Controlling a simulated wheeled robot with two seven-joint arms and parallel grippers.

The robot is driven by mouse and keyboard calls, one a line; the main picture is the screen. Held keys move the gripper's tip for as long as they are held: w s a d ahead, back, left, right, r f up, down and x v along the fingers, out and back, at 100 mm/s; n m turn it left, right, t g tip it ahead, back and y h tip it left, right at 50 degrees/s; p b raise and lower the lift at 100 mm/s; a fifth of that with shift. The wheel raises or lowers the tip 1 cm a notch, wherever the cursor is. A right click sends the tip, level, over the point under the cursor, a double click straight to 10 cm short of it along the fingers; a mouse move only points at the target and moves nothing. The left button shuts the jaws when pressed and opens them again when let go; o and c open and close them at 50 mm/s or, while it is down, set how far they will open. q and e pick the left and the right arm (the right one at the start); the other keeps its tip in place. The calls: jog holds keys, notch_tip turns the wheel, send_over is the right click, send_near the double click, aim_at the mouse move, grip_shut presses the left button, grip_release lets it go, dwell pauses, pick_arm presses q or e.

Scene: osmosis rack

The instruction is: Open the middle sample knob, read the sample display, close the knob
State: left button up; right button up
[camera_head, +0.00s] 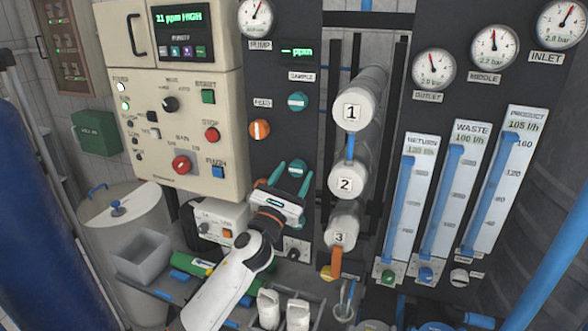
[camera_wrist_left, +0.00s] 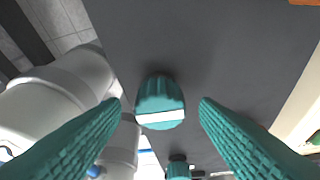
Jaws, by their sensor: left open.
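My left gripper (camera_head: 293,176) is open in front of the dark panel, its teal fingers pointing at a teal knob (camera_head: 297,167). In the left wrist view that teal knob (camera_wrist_left: 160,95) sits between the two spread fingers, with a gap on each side. A white bar crosses its lower part. Another teal knob (camera_head: 298,101) is higher on the panel, below the sample label (camera_head: 301,77). The sample display (camera_head: 296,51) shows a dash and "ppm" in green. A second teal knob (camera_wrist_left: 178,168) shows at the bottom of the wrist view. My right gripper is not in view.
An orange feed knob (camera_head: 260,129) is left of the teal knobs. White cylinders numbered 1 (camera_head: 352,111), 2 (camera_head: 346,184) and 3 (camera_head: 340,238) stick out close to the right. A cream control box (camera_head: 185,125) stands left. Flow meters (camera_head: 408,205) are farther right.

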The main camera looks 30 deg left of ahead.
pick_arm(q)
jog(key=shift+w+a+r, duration=0.1)
jog(key=shift+w+r, duration=0.05)
jog(key=shift+w, duration=0.3)
jog(key=shift+c, duration=0.3)
jog(key=c, duration=0.9)
jog(key=shift+c, duration=0.2)
